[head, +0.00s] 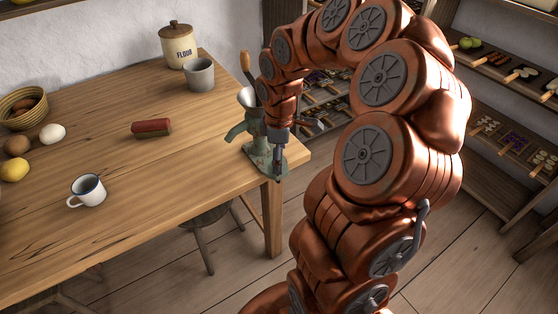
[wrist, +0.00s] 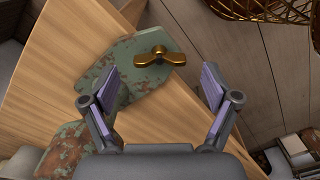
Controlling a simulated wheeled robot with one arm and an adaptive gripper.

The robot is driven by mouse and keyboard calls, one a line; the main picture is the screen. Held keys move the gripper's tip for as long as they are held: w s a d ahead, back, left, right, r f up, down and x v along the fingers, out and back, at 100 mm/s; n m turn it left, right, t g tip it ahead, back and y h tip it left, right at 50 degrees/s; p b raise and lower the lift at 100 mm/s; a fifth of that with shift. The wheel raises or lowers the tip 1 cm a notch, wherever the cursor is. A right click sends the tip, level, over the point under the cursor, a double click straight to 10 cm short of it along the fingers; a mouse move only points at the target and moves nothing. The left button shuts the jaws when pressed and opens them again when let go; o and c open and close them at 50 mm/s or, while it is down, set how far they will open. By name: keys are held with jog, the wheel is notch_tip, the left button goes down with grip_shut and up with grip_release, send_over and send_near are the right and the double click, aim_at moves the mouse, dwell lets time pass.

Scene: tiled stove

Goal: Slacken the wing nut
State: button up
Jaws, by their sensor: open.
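The brass wing nut (wrist: 160,56) sits on the worn green metal base (wrist: 139,80) at the table's corner, its two wings spread roughly left and right in the wrist view. My gripper (wrist: 161,84) is open, its two fingers well apart. The nut appears between and just beyond the fingertips, and nothing is held. In the head view a green hand-cranked grinder (head: 257,135) with a wooden handle stands at the table's right corner. My gripper (head: 279,172) points down over its base there. The wing nut cannot be made out in the head view.
The wooden table (head: 180,190) carries a flour canister (head: 178,50), a grey mug (head: 199,75), a red-brown block (head: 151,128), a white enamel mug (head: 87,190) and a basket (head: 23,108). A stool (head: 207,220) stands below. Shelves with goods line the right.

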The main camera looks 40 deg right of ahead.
notch_tip(320, 180, up, 10)
jog(key=shift+f, duration=0.15)
dwell(0.3)
